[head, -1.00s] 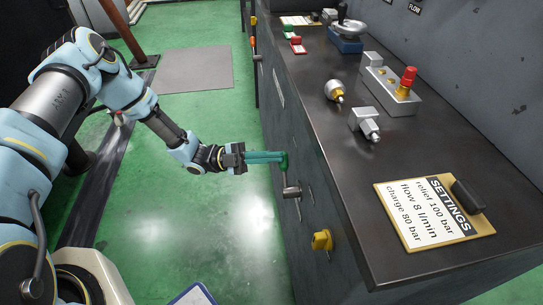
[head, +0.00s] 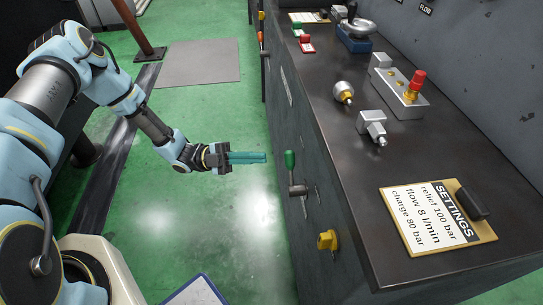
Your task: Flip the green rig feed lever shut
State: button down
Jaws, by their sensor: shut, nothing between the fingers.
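The green lever (head: 290,160) is on the dark front face of the bench, in the middle of the head view. Its green grip points up from a grey metal pivot (head: 298,190). My gripper (head: 265,157) is to the left of the lever, with its teal fingers pointing right towards the green grip. The fingers are together and hold nothing. A small gap shows between the fingertips and the grip.
A yellow knob (head: 327,240) sits lower on the same front face. The bench top (head: 345,165) carries a settings clipboard (head: 438,218), metal fittings (head: 372,127) and a valve block with a red knob (head: 417,79). Green floor (head: 215,215) is open left of the bench.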

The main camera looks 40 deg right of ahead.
jog(key=v, duration=0.4)
jog(key=shift+s+a+f+b, duration=0.1)
jog(key=shift+f+b, duration=0.05)
jog(key=shift+b, duration=0.2)
jog(key=w+a+r+m+t+y+p, duration=0.2)
jog(key=w+a+r+m+t+y, duration=0.1)
jog(key=a+r+m+t, duration=0.3)
jog(key=w+a+r+m+t+y+p, duration=0.2)
jog(key=w+a+r+m+t+y, duration=0.2)
jog(key=a+m, duration=1.1)
jog(key=w+a+r+m+t+y+p, duration=0.3)
jog(key=w+a+r+m+t, duration=0.3)
jog(key=a+r+m+t, duration=0.4)
jog(key=a+r+m, duration=0.1)
jog(key=a+r, duration=0.2)
jog(key=shift+r+y, duration=0.3)
jog(key=shift+r, duration=0.05)
